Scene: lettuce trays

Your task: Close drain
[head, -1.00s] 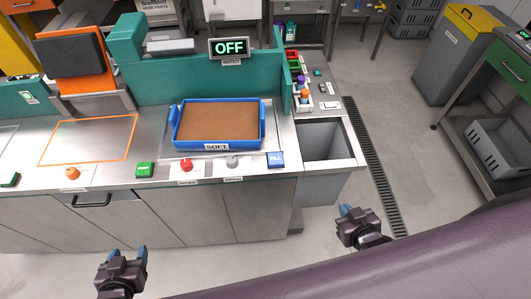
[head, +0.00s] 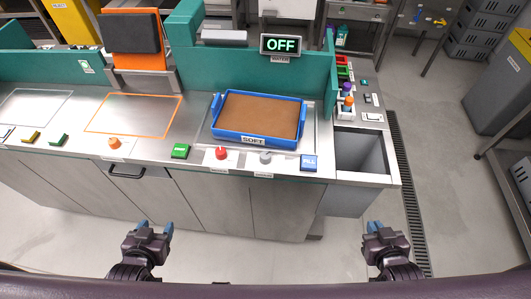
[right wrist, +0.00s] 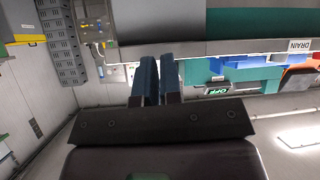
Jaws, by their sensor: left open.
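A grey knob (head: 265,157) and a red knob (head: 221,153) sit on the counter's front strip, below the blue tray (head: 228,134) marked SOFT. The small labels under both knobs are too small to read in the head view. A DRAIN label (right wrist: 299,46) shows at the right of the right wrist view; which control it belongs to is unclear. My left gripper (head: 156,229) is open and empty, in front of the counter at left. My right gripper (head: 375,228) is in front of the counter's right end; its blue fingers (right wrist: 159,80) are together, with nothing between them. Neither gripper touches a knob.
A green button (head: 180,151) and a blue FILL button (head: 310,163) flank the knobs. An OFF display (head: 283,45) stands behind the tray. An open sink-like bin (head: 358,155) is at the counter's right end. The floor before the counter is clear.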

